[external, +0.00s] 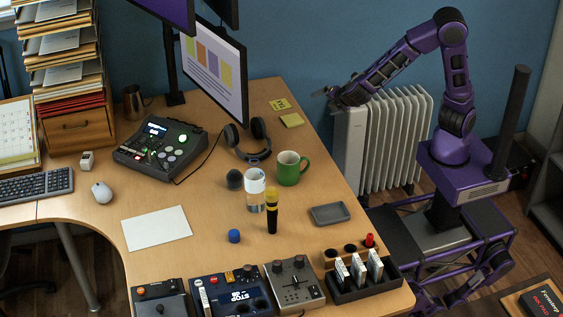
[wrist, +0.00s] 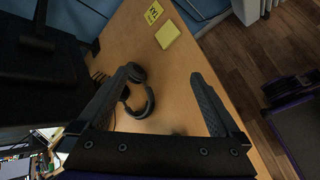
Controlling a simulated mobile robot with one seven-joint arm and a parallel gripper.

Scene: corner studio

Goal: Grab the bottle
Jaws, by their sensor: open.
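My gripper (external: 328,92) is up by the radiator at the desk's far right edge, well away from the bottle. In the wrist view my gripper (wrist: 163,75) has its fingers wide apart with nothing held. I cannot make out the bottle in the wrist view.
Headphones (external: 252,142) lie behind the bottle and also show in the wrist view (wrist: 136,92). A dark round object (external: 235,179) and a blue cap (external: 234,236) are left of it. A monitor (external: 214,70) stands behind.

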